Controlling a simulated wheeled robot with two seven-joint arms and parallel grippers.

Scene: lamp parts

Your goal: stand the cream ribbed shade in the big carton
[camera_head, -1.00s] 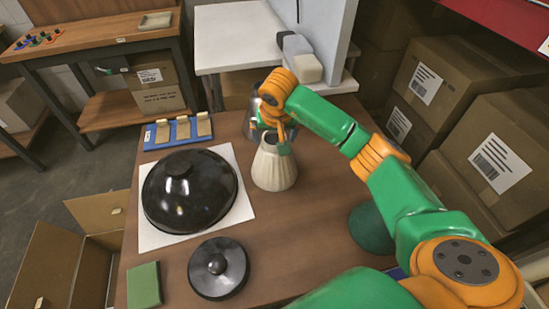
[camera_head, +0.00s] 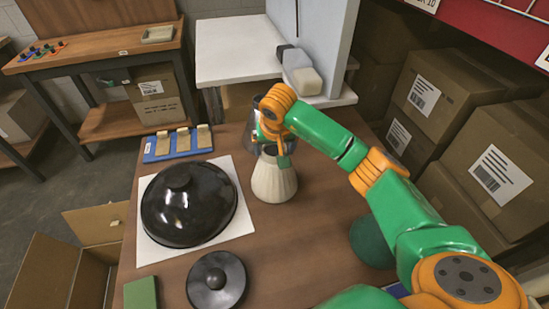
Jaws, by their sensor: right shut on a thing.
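The cream ribbed shade (camera_head: 272,184) stands upright on the brown table, its wide end down. My right gripper (camera_head: 274,150) is at its narrow top and shut on the shade; the fingers partly hide the top rim. The shade's base appears to touch the table. An open carton (camera_head: 41,272), likely the big carton, stands on the floor left of the table with its flaps out; its lower part is cut off by the picture edge. My left gripper is out of view.
A black dome (camera_head: 190,203) on a white sheet (camera_head: 152,258) lies left of the shade. A black round lid (camera_head: 216,282) and a green block (camera_head: 141,294) lie nearer. A blue tray (camera_head: 163,151), a glassy grey thing behind my gripper and a dark green shade (camera_head: 371,243) also stand on the table.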

